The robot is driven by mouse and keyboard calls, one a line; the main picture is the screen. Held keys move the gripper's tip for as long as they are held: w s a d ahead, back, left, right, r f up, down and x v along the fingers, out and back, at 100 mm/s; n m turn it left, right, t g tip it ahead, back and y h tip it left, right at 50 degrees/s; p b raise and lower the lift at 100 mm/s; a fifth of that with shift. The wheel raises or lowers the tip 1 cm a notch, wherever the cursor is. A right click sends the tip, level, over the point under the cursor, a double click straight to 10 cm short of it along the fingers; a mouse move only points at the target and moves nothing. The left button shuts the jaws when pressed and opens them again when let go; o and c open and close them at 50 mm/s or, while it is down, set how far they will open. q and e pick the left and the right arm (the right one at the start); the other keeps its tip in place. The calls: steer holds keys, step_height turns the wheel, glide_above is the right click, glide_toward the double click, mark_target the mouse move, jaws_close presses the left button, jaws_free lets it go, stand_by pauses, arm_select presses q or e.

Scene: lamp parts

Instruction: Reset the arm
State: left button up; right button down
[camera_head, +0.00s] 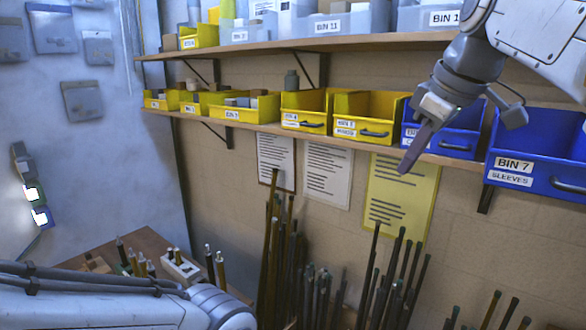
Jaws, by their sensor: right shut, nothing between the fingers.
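My right arm comes in from the upper right. Its gripper (410,160) hangs pointing down and left in front of the shelf bins, with its dark fingers together and nothing held. It overlaps a blue bin and the yellow sheet in the picture; I cannot tell whether it touches them. My left arm (110,308) lies across the lower left, with its rounded joint at the bottom edge. My left gripper is out of view.
A lower shelf holds yellow bins (303,110) and a blue bin marked BIN 7 (540,165). An upper shelf (350,43) holds grey bins. Dark rods (272,250) stand along the wall below. A wooden table (145,244) with small tools is at lower left.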

steer(key=s+a+f+g+b, duration=0.1)
steer(key=s+a+f+g, duration=0.1)
steer(key=s+a+f, duration=0.65)
steer(key=s+a+f+g+b, duration=0.15)
steer(key=a+f, duration=0.45)
steer(key=f, duration=0.7)
steer(key=s+f+m+g+h+b, duration=0.1)
steer(key=s+f+b, duration=0.1)
steer(key=s+f, duration=1.1)
steer(key=shift+s+a+f, duration=0.25)
steer(key=shift+a+f, duration=0.15)
steer(key=shift+f, duration=0.45)
